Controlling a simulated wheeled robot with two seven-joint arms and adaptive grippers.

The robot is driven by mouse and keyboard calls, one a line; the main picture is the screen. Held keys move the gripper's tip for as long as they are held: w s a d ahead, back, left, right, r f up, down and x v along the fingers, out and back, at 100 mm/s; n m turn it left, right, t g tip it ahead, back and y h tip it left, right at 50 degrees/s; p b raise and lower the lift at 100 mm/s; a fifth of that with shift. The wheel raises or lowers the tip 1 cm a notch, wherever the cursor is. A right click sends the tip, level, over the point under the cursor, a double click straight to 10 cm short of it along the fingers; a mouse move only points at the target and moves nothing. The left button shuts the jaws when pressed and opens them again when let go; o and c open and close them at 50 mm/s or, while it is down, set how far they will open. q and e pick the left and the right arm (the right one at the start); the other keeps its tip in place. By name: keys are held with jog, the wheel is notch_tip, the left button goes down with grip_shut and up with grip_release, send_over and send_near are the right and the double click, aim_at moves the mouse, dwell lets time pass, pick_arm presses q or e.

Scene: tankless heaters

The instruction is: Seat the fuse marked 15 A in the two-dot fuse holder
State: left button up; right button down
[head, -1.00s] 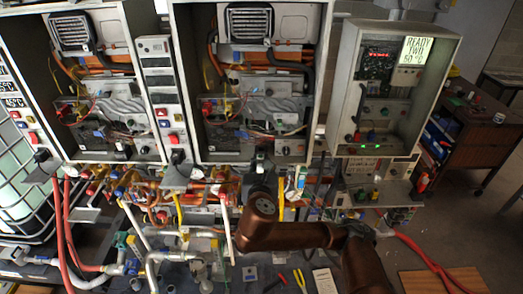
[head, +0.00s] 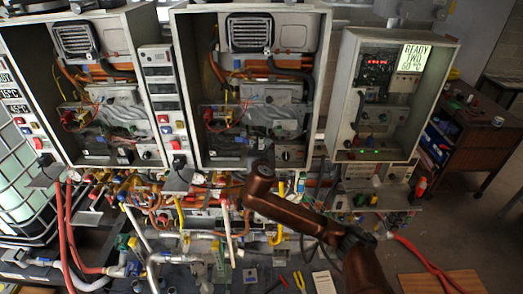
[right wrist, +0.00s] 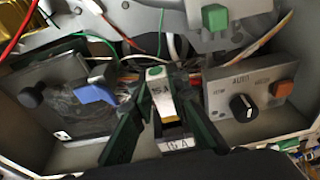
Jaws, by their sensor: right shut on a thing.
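My right gripper (head: 262,156) is in front of the lower part of the middle heater cabinet (head: 326,90). In the right wrist view its two dark green fingers (right wrist: 168,118) are shut on a pale fuse (right wrist: 159,92) marked 15 A, with a green dot at its far end. A second label (right wrist: 178,143) at the near end of what is between the fingers looks like 10 A, but it is small and hard to read. I cannot make out the two-dot fuse holder; the gripper and fuse cover part of the cabinet's inside. My left gripper is not in view.
In the right wrist view, a blue lever (right wrist: 95,93) is to the left, a control box with a black knob (right wrist: 242,107) to the right, and a green block (right wrist: 215,17) above. Loose wires cross behind the fuse. A cabinet with a READY TWO sign (head: 412,57) stands at the right.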

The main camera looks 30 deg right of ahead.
jog(key=shift+s+a+f, duration=0.1)
jog(key=shift+s+f, duration=0.05)
jog(key=shift+f, duration=1)
jog(key=shift+s+a+f, duration=0.1)
jog(key=shift+s+f, duration=0.05)
jog(key=shift+f, duration=0.95)
jog(key=c, duration=2.3)
grip_release()
jog(key=shift+c, duration=0.2)
jog(key=o, duration=0.5)
jog(key=shift+w+d+f, duration=0.1)
jog(key=shift+w+d, duration=0.05)
jog(key=shift+w, duration=0.05)
jog(key=shift+c, duration=0.2)
jog(key=shift+r, duration=0.2)
jog(key=shift+s+a+r, duration=0.1)
jog(key=shift+s+a, duration=0.15)
jog(key=shift+s, duration=0.05)
jog(key=v, duration=1.1)
jog(key=shift+b, duration=0.4)
